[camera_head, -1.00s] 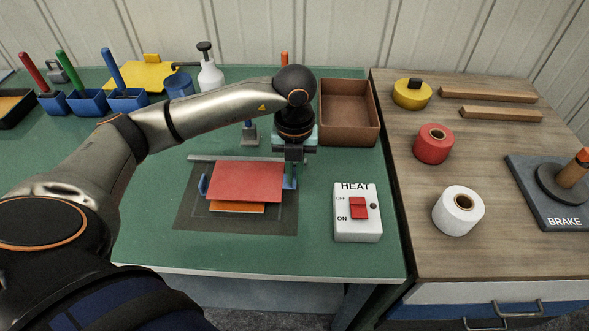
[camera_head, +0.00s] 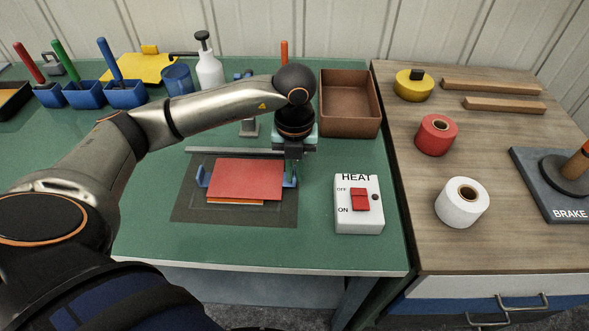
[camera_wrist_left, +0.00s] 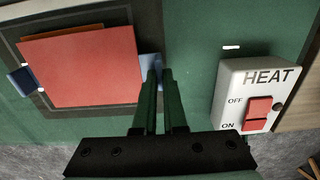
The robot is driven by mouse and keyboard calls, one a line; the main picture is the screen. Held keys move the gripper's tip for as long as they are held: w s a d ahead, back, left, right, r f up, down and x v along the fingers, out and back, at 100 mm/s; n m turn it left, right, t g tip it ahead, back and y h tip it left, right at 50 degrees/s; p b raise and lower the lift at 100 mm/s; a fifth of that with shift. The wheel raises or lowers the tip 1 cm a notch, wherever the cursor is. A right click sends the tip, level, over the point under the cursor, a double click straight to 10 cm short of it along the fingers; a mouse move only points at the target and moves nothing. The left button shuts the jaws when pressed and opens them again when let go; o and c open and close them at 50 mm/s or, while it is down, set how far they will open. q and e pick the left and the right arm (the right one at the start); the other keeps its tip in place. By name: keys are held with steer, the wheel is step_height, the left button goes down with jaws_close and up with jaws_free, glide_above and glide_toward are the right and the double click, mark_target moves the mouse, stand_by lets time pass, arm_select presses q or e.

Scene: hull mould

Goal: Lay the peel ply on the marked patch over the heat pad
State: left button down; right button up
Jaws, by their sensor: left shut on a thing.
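The peel ply (camera_head: 246,179) is a flat red sheet with blue tabs at its left and right ends. It also shows in the left wrist view (camera_wrist_left: 85,65). It lies over the orange heat pad (camera_head: 236,201), whose near edge shows beneath it; I cannot tell if they touch. The marked patch is hidden or not clear beneath the sheet. My left gripper (camera_head: 292,168) is at the sheet's right end, its fingers (camera_wrist_left: 160,72) shut on the right blue tab (camera_wrist_left: 151,67). My right gripper is not in view.
A dark mat (camera_head: 275,212) lies around the pad on the green bench (camera_head: 150,225). The white HEAT switch box (camera_head: 358,222) stands close to the right. A brown tray (camera_head: 350,122) is behind it. A grey bar (camera_head: 215,151) runs behind the sheet.

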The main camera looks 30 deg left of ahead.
arm_select(q)
steer(key=shift+f, duration=0.25)
stand_by(0.4)
steer(key=c, duration=0.9)
jaws_free()
steer(key=shift+o, duration=0.3)
steer(key=o, duration=0.5)
steer(key=shift+r, duration=0.1)
steer(key=shift+r+p, duration=2.4)
steer(key=shift+r, duration=1.1)
steer(key=shift+f, duration=0.1)
